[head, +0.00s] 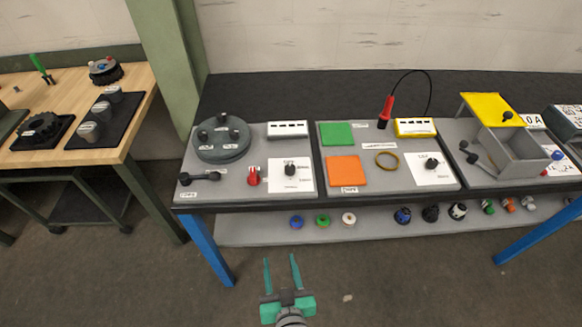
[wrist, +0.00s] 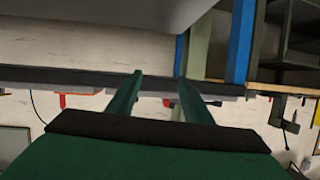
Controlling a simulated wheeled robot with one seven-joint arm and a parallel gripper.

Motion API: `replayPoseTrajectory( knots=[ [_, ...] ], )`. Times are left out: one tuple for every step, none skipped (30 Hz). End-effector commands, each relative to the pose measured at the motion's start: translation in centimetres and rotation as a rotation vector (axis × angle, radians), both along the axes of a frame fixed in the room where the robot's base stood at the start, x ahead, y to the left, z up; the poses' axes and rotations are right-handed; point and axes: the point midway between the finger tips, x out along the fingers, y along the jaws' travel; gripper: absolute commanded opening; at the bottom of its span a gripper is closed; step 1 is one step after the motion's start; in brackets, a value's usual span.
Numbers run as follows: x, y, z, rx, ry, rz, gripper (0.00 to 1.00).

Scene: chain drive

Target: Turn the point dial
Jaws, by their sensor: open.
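Two black dials stand on white cards on the bench: a left dial (head: 290,169) on the left panel and a right dial (head: 431,163) on the middle panel. Their labels are too small to read, so I cannot tell which is the point dial. My gripper (head: 282,258) is open and empty, in front of the bench and apart from both dials. In the wrist view my gripper (wrist: 161,78) shows two spread green fingers with nothing held. No dial can be made out clearly there.
A red knob (head: 253,176) stands just left of the left dial. A round grey plate (head: 222,139), an orange square (head: 347,170) and a grey open box (head: 513,153) are on the panels. Several small parts lie on the lower shelf (head: 375,233). The floor before the bench is clear.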

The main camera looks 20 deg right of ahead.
Motion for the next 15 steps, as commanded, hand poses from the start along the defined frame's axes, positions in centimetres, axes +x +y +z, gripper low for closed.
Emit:
replayPoseTrajectory(
  knots=[
    [1.9,-1.0,0.8,0.002,-0.006,-0.004,0.46],
    [2.7,-1.4,1.0,0.004,-0.004,-0.003,0.46],
    [3.9,-2.0,1.4,0.006,0.001,0.001,0.46],
    [4.7,-2.5,1.8,0.007,0.004,0.003,0.46],
    [5.5,-3.0,2.1,0.009,0.006,0.007,0.46],
    [6.5,-3.7,2.7,0.009,0.010,0.011,0.46],
    [7.3,-4.2,3.1,0.009,0.012,0.015,0.46],
    [8.0,-4.8,3.7,0.010,0.014,0.019,0.46],
    [9.0,-5.6,4.4,0.009,0.016,0.024,0.46],
    [9.6,-6.1,4.9,0.007,0.018,0.030,0.46],
    [10.3,-6.7,5.5,0.006,0.020,0.034,0.46],
    [11.1,-7.3,6.3,0.004,0.023,0.043,0.46],
    [11.6,-7.9,6.8,0.000,0.025,0.049,0.46],
    [12.0,-8.3,7.4,-0.003,0.027,0.056,0.46],
    [12.6,-8.8,8.2,-0.005,0.029,0.066,0.46]
  ],
)
